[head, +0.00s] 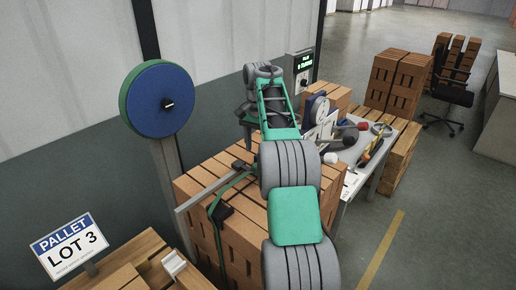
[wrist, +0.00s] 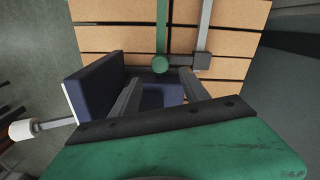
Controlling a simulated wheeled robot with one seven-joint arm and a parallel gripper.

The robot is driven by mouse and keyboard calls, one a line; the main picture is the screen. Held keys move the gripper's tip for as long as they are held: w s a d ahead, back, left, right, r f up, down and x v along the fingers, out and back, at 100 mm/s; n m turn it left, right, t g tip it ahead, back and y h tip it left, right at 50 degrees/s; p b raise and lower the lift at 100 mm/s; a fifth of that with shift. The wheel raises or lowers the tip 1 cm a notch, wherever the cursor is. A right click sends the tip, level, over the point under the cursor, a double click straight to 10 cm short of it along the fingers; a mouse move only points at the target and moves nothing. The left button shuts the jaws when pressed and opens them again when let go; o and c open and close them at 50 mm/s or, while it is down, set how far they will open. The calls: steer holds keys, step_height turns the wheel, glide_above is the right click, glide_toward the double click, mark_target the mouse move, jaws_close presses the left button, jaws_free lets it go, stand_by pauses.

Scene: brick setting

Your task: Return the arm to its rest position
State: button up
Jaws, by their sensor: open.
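My arm, in grey and green links, reaches from the bottom of the head view up over a strapped brick stack (head: 190,205). My gripper (wrist: 160,82) shows in the wrist view with its two grey fingers spread apart. A dark blue block-like thing (wrist: 95,82) with a white edge shows beside and beyond the fingers; I cannot tell whether they touch it. Past the fingertips are the brick rows (wrist: 110,40), a green strap (wrist: 162,25) with a round end, and a grey buckle-like piece (wrist: 202,60). In the head view the fingers cannot be made out behind my arm.
A blue and green reel (head: 157,98) stands on a post at left. A lot sign (head: 70,247) is at lower left. A worktable (head: 352,180) with tools stands right of my arm, with brick stacks (head: 398,80) behind. Open floor (head: 440,200) lies at right.

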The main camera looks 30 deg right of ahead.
steer(key=shift+r, duration=0.55)
steer(key=shift+f, duration=0.1)
steer(key=s+a+r+n+t, duration=0.1)
steer(key=s+a+r+n, duration=0.25)
steer(key=a, duration=0.45)
steer(key=s+a+r+n+t, duration=0.15)
steer(key=s+a, duration=0.25)
steer(key=a, duration=0.4)
steer(key=s+a+f+n+t, duration=0.1)
steer(key=s+a+f+n, duration=0.2)
steer(key=s, duration=0.6)
steer(key=s+a+f+n, duration=0.3)
steer(key=s+a+f, duration=0.2)
steer(key=s+a, duration=0.2)
steer(key=shift+s+n+t, duration=0.3)
steer(key=shift+s+t, duration=0.05)
steer(key=shift+s, duration=0.55)
steer(key=shift+c, duration=0.4)
